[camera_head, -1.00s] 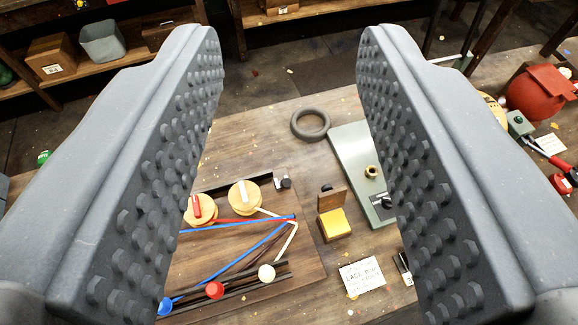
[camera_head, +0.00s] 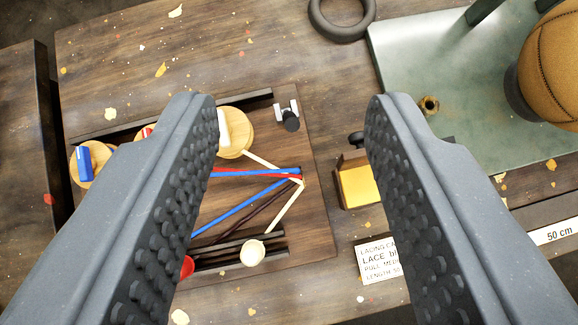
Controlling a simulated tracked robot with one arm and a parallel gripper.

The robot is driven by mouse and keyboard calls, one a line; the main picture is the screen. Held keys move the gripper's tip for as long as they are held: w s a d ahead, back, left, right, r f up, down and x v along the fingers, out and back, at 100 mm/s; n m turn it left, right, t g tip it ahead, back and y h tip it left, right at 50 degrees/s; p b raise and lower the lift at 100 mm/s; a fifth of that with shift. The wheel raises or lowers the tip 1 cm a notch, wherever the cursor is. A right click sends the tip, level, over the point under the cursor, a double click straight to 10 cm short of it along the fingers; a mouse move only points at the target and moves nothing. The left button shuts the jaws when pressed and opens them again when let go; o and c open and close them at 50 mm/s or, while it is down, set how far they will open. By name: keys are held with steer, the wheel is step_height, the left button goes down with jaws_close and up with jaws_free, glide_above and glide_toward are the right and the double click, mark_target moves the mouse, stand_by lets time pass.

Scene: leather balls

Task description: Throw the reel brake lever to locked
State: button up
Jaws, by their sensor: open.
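A small lever fitting (camera_head: 290,118), with a black knob and pale metal bracket, sits at the upper right of a dark wooden reel board (camera_head: 318,225). I take it for the reel brake lever; its locked or unlocked position cannot be told. Wooden reels (camera_head: 232,145) lie on the board, and red, blue, white and brown laces run to a point (camera_head: 300,177) below the lever. My gripper (camera_head: 290,105) is open and empty, its studded fingers framing the lever from above, apart from it. The left finger hides part of the reels and laces.
A yellow block in a wooden holder (camera_head: 357,185) with a black knob stands right of the board, partly behind the right finger. A lace card (camera_head: 377,262) lies below it. A brown ball (camera_head: 552,65) rests over a green-grey plate (camera_head: 400,50). A dark ring (camera_head: 342,18) lies at the top.

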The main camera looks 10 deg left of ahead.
mark_target(291, 120)
steer(key=w+f+g, duration=0.1)
steer(key=w+f, duration=0.2)
steer(key=f, duration=0.8)
steer(key=w+f+g+p, duration=0.1)
steer(key=w+f+g, duration=0.1)
steer(key=f, duration=0.9)
steer(key=w+a+f+g+p, duration=0.1)
steer(key=w+f, duration=0.3)
steer(key=f, duration=0.7)
steer(key=shift+w+n+g+y, duration=0.1)
steer(key=shift+n+g+y, duration=0.2)
steer(key=shift+g, duration=0.1)
